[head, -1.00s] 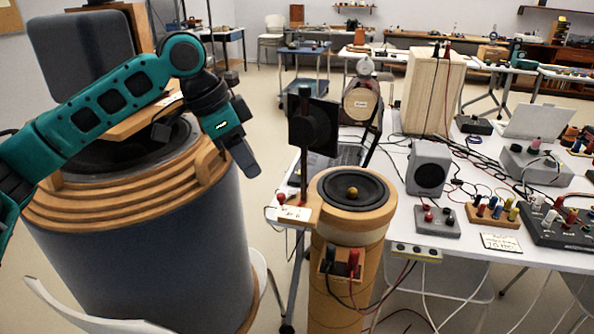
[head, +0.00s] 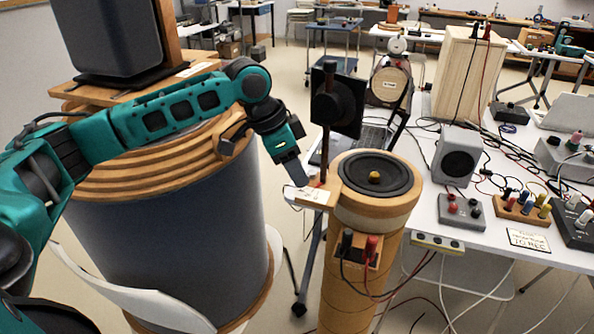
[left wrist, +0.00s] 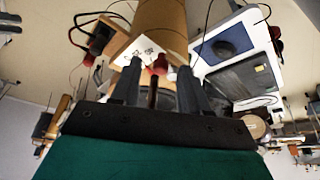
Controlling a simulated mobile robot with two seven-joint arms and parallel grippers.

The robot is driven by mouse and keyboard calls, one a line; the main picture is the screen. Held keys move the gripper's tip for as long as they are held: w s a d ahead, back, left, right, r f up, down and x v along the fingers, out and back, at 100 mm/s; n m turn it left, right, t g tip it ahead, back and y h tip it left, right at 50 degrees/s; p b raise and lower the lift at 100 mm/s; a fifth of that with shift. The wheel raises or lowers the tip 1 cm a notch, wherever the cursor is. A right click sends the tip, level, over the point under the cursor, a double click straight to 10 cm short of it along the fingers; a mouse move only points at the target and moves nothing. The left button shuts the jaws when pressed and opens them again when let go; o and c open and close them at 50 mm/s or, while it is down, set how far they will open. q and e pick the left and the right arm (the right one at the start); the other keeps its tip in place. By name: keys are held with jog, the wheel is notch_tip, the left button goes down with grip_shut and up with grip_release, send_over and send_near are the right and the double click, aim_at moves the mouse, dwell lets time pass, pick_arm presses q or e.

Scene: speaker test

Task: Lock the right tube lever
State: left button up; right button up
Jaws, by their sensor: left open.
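The right tube (head: 352,284) is an upright tan cylinder with a round black speaker (head: 350,177) on top. A wooden bracket with a white label (head: 312,195) juts from its left side. In the left wrist view, a small red knob (left wrist: 160,65), apparently the lever's, shows between the two open fingertips (left wrist: 158,70). I cannot tell whether they touch it. The white label (left wrist: 143,50) lies just beyond. My right gripper is out of view.
A large grey drum (head: 165,245) with wooden rings stands left, under my left arm. A dark post (head: 326,130) with a black disc rises right beside the bracket. Red and black plugs (head: 371,246) with cables hang on the tube front. A cluttered white table (head: 480,240) fills the right.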

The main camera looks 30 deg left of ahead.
pick_arm(q)
jog(key=shift+w+d+f, duration=0.1)
jog(key=shift+w+f, duration=0.1)
jog(key=shift+f, duration=0.3)
grip_shut()
